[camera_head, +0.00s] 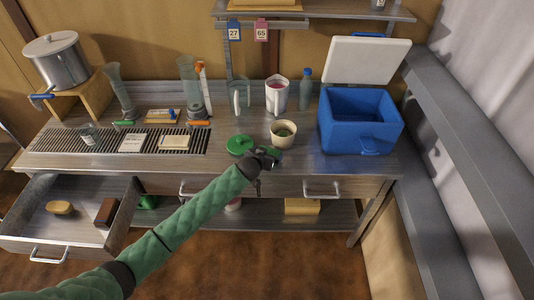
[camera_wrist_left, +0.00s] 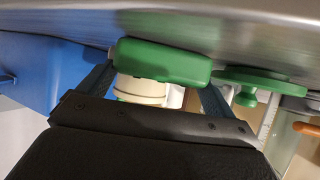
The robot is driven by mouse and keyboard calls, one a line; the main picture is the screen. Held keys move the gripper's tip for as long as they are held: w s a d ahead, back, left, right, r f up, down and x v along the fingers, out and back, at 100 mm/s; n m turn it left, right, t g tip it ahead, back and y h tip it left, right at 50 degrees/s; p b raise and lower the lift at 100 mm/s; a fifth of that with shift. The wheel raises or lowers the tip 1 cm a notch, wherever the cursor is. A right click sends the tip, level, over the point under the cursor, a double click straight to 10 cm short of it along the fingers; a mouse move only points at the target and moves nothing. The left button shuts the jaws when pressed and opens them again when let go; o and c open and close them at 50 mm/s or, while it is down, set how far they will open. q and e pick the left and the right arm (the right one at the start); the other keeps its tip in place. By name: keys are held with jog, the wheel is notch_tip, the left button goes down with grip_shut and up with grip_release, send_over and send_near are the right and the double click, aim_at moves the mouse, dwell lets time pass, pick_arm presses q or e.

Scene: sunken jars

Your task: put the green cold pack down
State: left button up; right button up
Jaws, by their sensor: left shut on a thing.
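The green cold pack (camera_wrist_left: 165,62) shows in the left wrist view as a rounded green block. My left gripper (camera_head: 266,158) is shut on it, with a finger on each side of it in the wrist view. In the head view the gripper is at the counter's front, just in front of the cream jar (camera_head: 283,134), and hides the pack. The wrist view does not clearly show whether the pack touches the counter. My right gripper is out of view.
A green knobbed lid (camera_head: 239,144) lies left of the jar. An open blue cooler (camera_head: 360,135) stands to the right, its white lid (camera_head: 366,60) raised. A white pitcher (camera_head: 277,95) and a blue bottle (camera_head: 305,88) stand behind. The left drawer (camera_head: 65,225) is pulled out.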

pick_arm(q)
jog(key=shift+f, duration=0.1)
jog(key=o, duration=0.8)
jog(key=shift+o, duration=0.2)
jog(key=shift+s+a, duration=0.1)
jog(key=shift+s, duration=0.05)
jog(key=shift+s+a+r+b, duration=0.15)
jog(key=shift+s+r+b, duration=0.1)
jog(key=shift+s+b, duration=0.1)
jog(key=b+v, duration=0.1)
jog(key=v, duration=0.3)
jog(key=shift+s, duration=0.15)
jog(key=b+v, duration=0.2)
jog(key=v, duration=0.4)
jog(key=shift+s+r, duration=0.2)
jog(key=shift+r, duration=0.1)
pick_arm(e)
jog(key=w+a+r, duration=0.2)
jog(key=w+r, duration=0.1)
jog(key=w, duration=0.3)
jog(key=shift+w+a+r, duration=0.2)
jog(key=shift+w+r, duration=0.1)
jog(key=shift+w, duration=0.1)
